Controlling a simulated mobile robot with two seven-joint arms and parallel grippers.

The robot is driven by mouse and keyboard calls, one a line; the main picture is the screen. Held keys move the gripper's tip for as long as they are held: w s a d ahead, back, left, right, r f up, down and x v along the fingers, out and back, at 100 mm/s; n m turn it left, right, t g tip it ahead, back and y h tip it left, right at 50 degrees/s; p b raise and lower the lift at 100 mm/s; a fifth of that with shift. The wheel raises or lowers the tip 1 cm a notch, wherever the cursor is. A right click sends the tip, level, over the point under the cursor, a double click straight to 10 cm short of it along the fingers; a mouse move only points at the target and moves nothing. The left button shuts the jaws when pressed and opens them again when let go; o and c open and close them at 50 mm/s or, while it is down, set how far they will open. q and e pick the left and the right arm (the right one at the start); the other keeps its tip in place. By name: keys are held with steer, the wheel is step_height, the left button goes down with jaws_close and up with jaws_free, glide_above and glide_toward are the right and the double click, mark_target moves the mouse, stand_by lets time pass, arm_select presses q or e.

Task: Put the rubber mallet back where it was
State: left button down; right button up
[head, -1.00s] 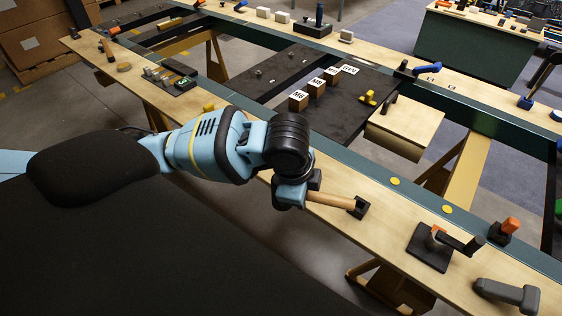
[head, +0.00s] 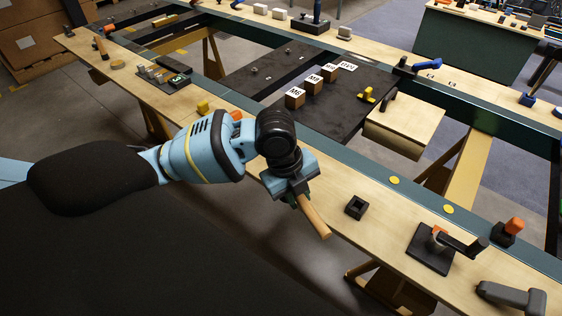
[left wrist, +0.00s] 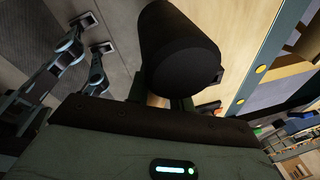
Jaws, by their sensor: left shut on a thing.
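The rubber mallet has a light wooden handle (head: 316,218) and a black cylindrical head (left wrist: 180,48), which fills the upper middle of the left wrist view. My left gripper (head: 299,190) is shut on the mallet above the near wooden rail. In the head view the handle slants down and right from the jaws, and the gripper hides most of the head. A black square socket (head: 356,207) stands empty on the rail, right of the handle and apart from it. My right gripper is not in view.
A black plate with a crank (head: 432,248) and a grey mallet-shaped tool (head: 511,296) lie farther right on the rail. Yellow discs (head: 394,180) mark the green beam. A dark board with labelled wooden blocks (head: 295,98) lies behind. The rail around the socket is clear.

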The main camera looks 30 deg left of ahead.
arm_select(q)
steer(key=w+a, duration=0.3)
steer(key=w, duration=0.1)
steer(key=w+a+f, duration=0.1)
steer(key=w+a, duration=0.6)
steer(key=shift+w+a+f+b, duration=0.1)
steer(key=shift+w+f+b, duration=0.05)
steer(key=shift+w+b, duration=0.25)
steer(key=shift+w+a+f, duration=0.15)
steer(key=shift+a, duration=0.05)
steer(key=shift+a+x, duration=0.15)
steer(key=shift+x, duration=0.65)
steer(key=shift+a+x, duration=0.15)
steer(key=shift+x, duration=0.6)
steer(key=shift+s+f, duration=0.25)
steer(key=shift+f, duration=0.1)
steer(key=c, duration=1.2)
jaws_free()
steer(key=shift+c, duration=0.2)
steer(key=v, duration=1.2)
steer(key=shift+r+p, duration=0.2)
steer(key=shift+p, duration=0.2)
